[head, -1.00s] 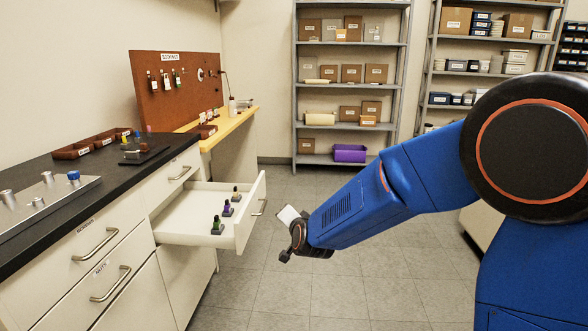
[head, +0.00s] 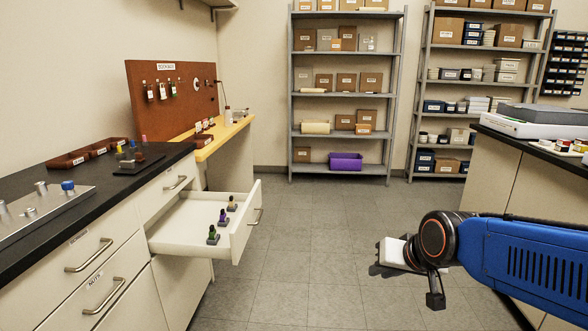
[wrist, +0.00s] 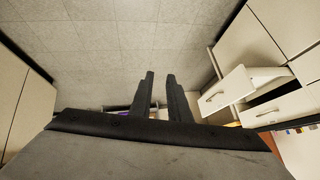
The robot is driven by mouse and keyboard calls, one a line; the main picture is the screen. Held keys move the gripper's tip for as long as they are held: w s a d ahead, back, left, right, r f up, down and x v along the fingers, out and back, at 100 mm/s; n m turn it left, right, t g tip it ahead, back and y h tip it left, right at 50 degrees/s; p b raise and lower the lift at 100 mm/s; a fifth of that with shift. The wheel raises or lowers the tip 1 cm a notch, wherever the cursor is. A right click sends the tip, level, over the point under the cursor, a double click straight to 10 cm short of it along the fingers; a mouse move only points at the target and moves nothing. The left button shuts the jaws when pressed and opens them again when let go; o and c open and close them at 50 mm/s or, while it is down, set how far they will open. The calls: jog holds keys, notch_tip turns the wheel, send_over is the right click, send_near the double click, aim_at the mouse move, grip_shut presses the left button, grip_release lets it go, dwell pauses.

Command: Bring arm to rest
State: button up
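My blue arm (head: 530,262) reaches in from the right edge in the head view, low over the floor beside the right-hand bench. My gripper (head: 408,280) is at its end, dark, with a pale block on it. In the wrist view the two dark fingers (wrist: 160,78) stand apart with an empty gap between them. The gripper is open, holds nothing and touches nothing that I can see. The rest of the arm is out of view.
An open drawer (head: 185,246) with several small dark stands juts from the left counter (head: 30,245). A right bench (head: 490,172) is close to my arm. Shelves (head: 345,90) stand at the back, with a purple bin (head: 346,163). The middle floor (head: 300,235) is clear.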

jog(key=s+d+f+g+h, duration=0.1)
jog(key=s+d, duration=0.3)
jog(key=s, duration=0.4)
jog(key=s+d+f+n+g+h, duration=0.1)
jog(key=s+d, duration=0.3)
jog(key=s, duration=0.5)
jog(key=shift+d+f+g, duration=0.2)
jog(key=shift+f+g, duration=0.05)
jog(key=shift+g, duration=0.05)
jog(key=shift+w, duration=0.1)
